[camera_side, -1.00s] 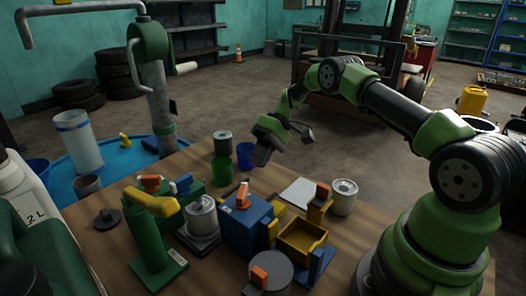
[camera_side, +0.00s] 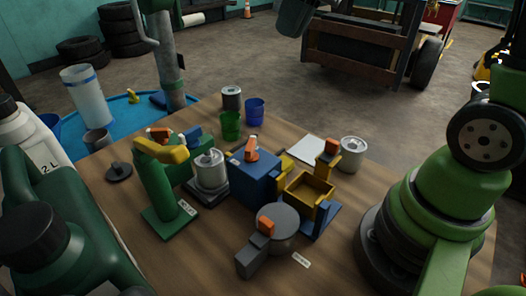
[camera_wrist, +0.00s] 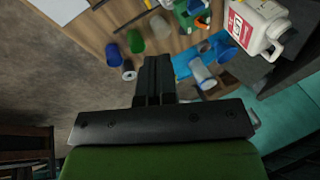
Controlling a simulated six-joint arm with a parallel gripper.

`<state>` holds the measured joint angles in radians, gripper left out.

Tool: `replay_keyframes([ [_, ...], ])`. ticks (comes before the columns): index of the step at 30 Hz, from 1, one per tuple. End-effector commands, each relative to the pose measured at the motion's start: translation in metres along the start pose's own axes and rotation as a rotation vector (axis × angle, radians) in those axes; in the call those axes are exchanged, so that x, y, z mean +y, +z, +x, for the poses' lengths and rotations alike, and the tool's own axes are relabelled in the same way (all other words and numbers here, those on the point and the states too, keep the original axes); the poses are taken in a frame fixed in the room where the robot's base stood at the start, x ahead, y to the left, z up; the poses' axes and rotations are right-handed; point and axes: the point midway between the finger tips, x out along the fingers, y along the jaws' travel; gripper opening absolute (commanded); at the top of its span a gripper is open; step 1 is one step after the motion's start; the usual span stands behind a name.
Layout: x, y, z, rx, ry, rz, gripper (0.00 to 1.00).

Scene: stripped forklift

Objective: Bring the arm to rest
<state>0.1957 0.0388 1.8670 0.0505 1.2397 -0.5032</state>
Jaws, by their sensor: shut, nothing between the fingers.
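My gripper (camera_wrist: 155,62) shows in the wrist view, its dark fingers shut together with nothing between them. Beyond the fingertips lie the floor and the wooden table's edge, and nothing touches the fingers. In the side view my base and lower arm stand at the right. My gripper cannot be made out there, and most of my upper arm is outside the picture.
The table (camera_side: 330,268) holds a green cup (camera_side: 231,126), a blue cup (camera_side: 255,112), a blue block (camera_side: 252,180), a yellow tray (camera_side: 308,197) and a green dispenser (camera_side: 160,195). A white jug (camera_wrist: 258,27) shows at the wrist view's upper right. A forklift (camera_side: 365,45) stands behind.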

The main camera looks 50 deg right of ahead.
Motion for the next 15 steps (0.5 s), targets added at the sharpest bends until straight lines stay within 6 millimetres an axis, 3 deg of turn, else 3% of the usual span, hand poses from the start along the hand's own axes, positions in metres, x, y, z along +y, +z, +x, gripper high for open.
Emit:
replay_keyframes([
  [3, -0.011, 0.038, -0.02, 0.101, 0.027, 0.011, 0.0],
  [9, -0.011, 0.094, -0.031, 0.257, 0.032, 0.049, 0.0],
  [15, -0.005, 0.124, -0.029, 0.35, 0.014, 0.076, 0.0],
])
